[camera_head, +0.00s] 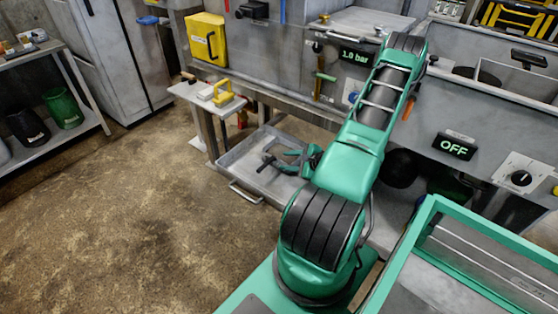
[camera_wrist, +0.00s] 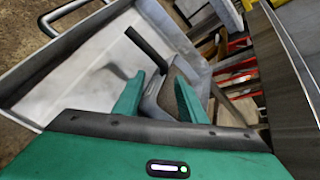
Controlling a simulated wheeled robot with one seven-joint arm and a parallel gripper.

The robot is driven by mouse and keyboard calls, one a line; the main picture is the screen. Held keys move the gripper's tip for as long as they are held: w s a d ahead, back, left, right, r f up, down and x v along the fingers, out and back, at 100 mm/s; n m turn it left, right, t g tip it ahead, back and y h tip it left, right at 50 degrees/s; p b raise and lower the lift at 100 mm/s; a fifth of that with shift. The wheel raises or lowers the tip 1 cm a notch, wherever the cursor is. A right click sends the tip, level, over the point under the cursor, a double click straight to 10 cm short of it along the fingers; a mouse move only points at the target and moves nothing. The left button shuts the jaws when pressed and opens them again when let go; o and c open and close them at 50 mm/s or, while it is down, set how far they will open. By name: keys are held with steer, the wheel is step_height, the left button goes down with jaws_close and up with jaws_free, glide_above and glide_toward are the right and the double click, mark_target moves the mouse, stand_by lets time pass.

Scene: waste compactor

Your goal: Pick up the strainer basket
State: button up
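A grey metal piece with a black bar handle (camera_wrist: 150,48) lies between my gripper's fingers in the wrist view. It appears to be the strainer basket, but most of its body is hidden by the fingers and palm. My gripper (camera_wrist: 159,82) points down over the grey tray, its two green fingers spread on either side of the piece. I cannot tell whether they touch it. In the head view my gripper (camera_head: 292,160) is low inside the tray (camera_head: 240,158), and the dark handle (camera_head: 266,163) shows at its left.
The tray has a front bar handle (camera_head: 245,193) and raised walls close around my gripper. A small side table (camera_head: 205,98) with a yellow-handled tool stands behind it. The compactor panel (camera_head: 455,146) reads OFF. Open floor lies to the left.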

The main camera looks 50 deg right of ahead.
mark_target(276, 159)
steer(key=shift+m+h, duration=0.3)
steer(key=shift+m, duration=0.4)
steer(key=x, duration=0.7)
steer(key=d+x, duration=0.1)
steer(key=x, duration=0.2)
steer(key=shift+w+d+f, duration=0.15)
steer(key=shift+w+f, duration=0.05)
steer(key=shift+f, duration=0.15)
steer(key=shift+r, duration=0.1)
jaws_close()
